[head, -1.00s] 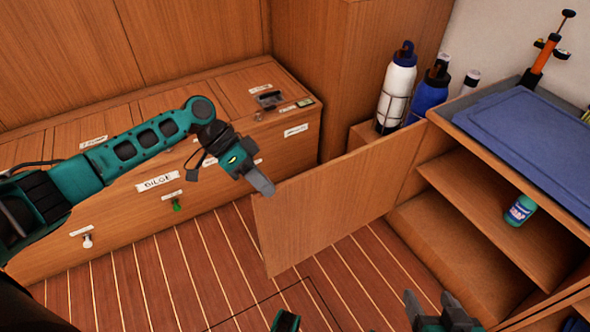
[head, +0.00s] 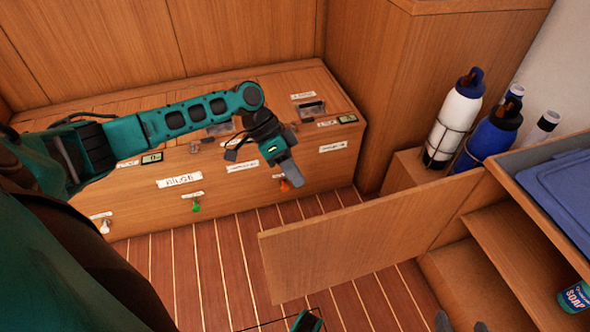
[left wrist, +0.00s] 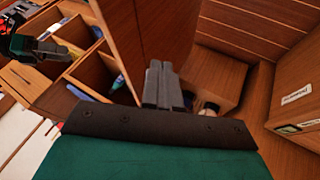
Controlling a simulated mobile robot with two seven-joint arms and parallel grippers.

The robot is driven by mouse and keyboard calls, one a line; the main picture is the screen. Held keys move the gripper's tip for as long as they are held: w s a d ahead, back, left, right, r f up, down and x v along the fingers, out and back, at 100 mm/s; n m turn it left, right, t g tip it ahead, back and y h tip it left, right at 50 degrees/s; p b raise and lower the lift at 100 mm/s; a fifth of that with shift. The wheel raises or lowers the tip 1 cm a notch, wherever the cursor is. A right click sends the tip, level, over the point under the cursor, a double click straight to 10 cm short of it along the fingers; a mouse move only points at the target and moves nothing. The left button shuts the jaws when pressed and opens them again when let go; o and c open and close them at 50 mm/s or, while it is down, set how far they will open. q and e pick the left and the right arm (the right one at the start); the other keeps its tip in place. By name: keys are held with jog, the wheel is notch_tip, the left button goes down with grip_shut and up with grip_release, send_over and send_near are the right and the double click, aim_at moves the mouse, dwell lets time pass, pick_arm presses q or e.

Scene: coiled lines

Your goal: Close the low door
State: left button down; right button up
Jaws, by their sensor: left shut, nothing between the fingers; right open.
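The low door (head: 350,245) is a plain wooden panel standing open. It juts out to the left from the shelf cabinet on the right, over the striped floor. My left gripper (head: 295,183) is shut and empty. In the head view it appears above the door's free end, with a gap to the top edge. In the left wrist view my shut fingers (left wrist: 162,85) overlap the door panel (left wrist: 155,30); I cannot tell contact there. My right gripper (head: 461,326) barely shows at the bottom edge; it appears at upper left in the left wrist view, apart from the door.
The cabinet shelf (head: 530,240) holds a soap tub (head: 575,296). A white bottle (head: 455,120) and a blue bottle (head: 490,135) stand behind the door. A labelled bench (head: 250,195) with coloured knobs runs behind my left arm. Floor (head: 210,270) is clear left of the door.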

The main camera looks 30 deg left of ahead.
pick_arm(q)
jog(key=s+d+f+b, duration=0.1)
jog(key=s+d+f, duration=0.1)
jog(key=d+f, duration=0.3)
jog(key=shift+s+d, duration=0.25)
jog(key=shift+d, duration=0.65)
jog(key=shift+d, duration=0.1)
